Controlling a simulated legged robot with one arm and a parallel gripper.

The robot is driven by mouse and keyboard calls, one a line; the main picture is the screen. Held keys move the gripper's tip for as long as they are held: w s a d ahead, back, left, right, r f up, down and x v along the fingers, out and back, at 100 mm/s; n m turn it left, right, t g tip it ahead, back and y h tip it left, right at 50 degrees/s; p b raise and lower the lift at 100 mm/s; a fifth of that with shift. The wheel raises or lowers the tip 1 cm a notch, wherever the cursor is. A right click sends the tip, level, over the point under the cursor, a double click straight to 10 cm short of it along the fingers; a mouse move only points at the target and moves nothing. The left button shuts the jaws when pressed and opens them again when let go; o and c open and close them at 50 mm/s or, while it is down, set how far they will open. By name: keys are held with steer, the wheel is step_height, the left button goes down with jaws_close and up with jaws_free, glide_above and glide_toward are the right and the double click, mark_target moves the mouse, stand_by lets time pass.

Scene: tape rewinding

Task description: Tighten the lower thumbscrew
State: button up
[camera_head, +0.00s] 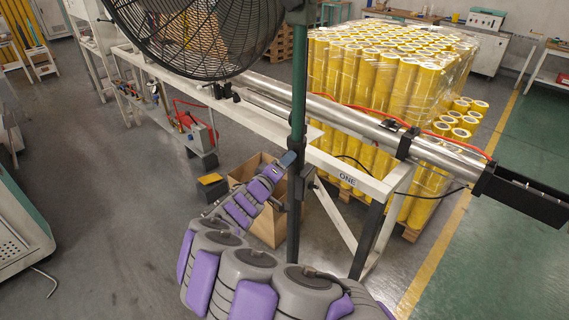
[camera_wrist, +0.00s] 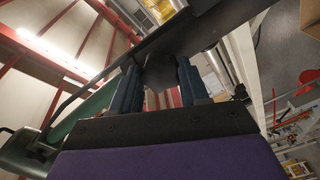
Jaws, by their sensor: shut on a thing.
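My gripper (camera_head: 287,161) reaches up to the fan's upright stand (camera_head: 297,215) in the head view, beside the joint where the green upper pole meets the black lower tube. In the wrist view its two blue fingers (camera_wrist: 161,84) are closed on a dark rounded knob, the lower thumbscrew (camera_wrist: 160,70). The green pole (camera_wrist: 78,122) runs diagonally at left there. In the head view the thumbscrew is hidden by the gripper, and its turn angle cannot be told.
The black caged fan (camera_head: 195,30) hangs above. A white frame (camera_head: 348,178) with a metal roller (camera_head: 350,118) stands close behind the stand. A cardboard box (camera_head: 262,222) is on the floor beside it. Wrapped yellow rolls (camera_head: 370,75) stand behind.

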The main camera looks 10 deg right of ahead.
steer(key=shift+f, duration=0.3)
steer(key=o, duration=0.9)
steer(key=shift+w, duration=0.1)
steer(key=shift+o, duration=0.8)
steer(key=shift+r, duration=0.15)
steer(key=p+v, duration=0.3)
steer(key=v, duration=1.4)
steer(key=shift+a, duration=0.25)
